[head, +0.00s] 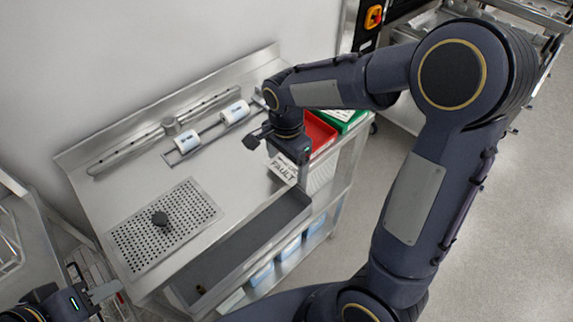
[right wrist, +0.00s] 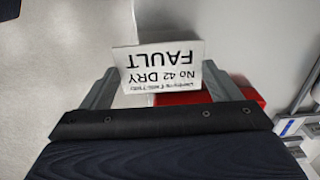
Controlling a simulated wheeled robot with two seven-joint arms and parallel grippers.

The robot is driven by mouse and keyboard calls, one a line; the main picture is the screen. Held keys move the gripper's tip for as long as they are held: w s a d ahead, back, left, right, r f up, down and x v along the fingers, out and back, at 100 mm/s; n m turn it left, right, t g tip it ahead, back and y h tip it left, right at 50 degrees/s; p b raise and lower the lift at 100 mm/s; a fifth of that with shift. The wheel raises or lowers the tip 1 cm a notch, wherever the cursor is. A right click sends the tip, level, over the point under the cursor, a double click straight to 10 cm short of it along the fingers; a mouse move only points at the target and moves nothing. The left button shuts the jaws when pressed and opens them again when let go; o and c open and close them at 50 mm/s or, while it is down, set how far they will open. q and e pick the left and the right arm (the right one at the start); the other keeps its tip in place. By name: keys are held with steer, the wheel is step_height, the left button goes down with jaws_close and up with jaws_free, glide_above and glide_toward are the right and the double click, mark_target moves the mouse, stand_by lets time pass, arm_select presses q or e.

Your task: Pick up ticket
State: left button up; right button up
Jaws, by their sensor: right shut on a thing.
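In the right wrist view the ticket (right wrist: 160,68) reads "No 42 DRY FAULT" upside down. My right gripper (head: 278,150) is shut on the ticket, with one finger at each side of it in the right wrist view (right wrist: 158,90). It holds the card near the right edge of the steel counter, beside the red tray. My left gripper (head: 92,292) is at the bottom left of the head view, away from the ticket; its jaw opening is unclear.
A red tray (head: 320,132) and a green tray (head: 345,114) stand at the counter's far right end. A perforated plate (head: 190,212) with a dark knob (head: 160,218) lies on the counter (head: 120,180). White rolls (head: 188,140) sit on a rack behind. Open floor lies to the right.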

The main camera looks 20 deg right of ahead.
steer(key=s+d+r, duration=0.2)
steer(key=s+r, duration=0.3)
steer(key=s, duration=0.1)
steer(key=s+d+r+b, duration=0.1)
steer(key=s+d+r, duration=0.1)
steer(key=s+r, duration=0.4)
steer(key=shift+s+d, duration=0.25)
steer(key=shift+s, duration=0.4)
